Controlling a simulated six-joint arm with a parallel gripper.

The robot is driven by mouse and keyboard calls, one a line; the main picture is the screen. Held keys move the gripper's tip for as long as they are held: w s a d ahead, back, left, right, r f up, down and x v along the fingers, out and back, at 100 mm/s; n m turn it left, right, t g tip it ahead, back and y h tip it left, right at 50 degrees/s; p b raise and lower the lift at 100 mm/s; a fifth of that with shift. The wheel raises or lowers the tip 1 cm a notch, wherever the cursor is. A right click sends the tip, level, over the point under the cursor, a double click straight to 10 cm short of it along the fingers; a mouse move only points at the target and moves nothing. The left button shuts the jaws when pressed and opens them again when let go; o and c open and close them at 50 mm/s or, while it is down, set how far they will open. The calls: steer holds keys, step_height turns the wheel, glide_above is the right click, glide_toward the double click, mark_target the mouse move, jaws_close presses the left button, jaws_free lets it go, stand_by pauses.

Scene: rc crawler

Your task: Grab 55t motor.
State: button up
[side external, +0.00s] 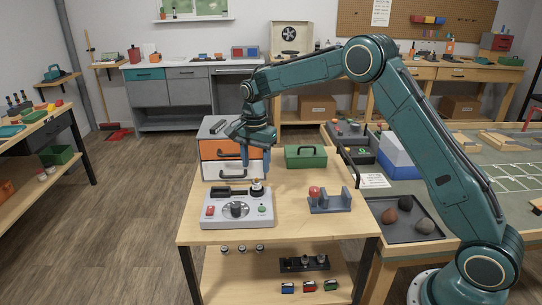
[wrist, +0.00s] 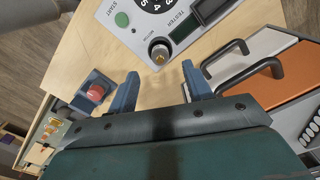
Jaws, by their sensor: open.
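A small silver motor with a brass-coloured tip (side external: 257,187) stands upright in the motor socket of the grey tester (side external: 223,213). It also shows in the wrist view (wrist: 159,51), just beyond my fingertips. My gripper (side external: 256,168) is open and empty, pointing down above that motor. In the wrist view my fingers (wrist: 160,72) are spread apart, with bare bench between them. Several small motors (side external: 242,249) stand on the lower shelf, and others sit in a black rack (side external: 318,267). I cannot read a turn marking on any motor.
An orange and white drawer unit (side external: 220,150) stands close behind my gripper; its dark handles show in the wrist view (wrist: 262,68). A green toolbox (side external: 305,157) and a grey stand with a red knob (side external: 330,204) are to the right. The bench front right is clear.

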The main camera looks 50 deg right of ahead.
mark_target(256, 179)
steer(key=shift+f, duration=0.75)
steer(key=shift+f, duration=2.6)
jaws_close()
steer(key=shift+r, duration=0.15)
step_height(256, 179, up, 20)
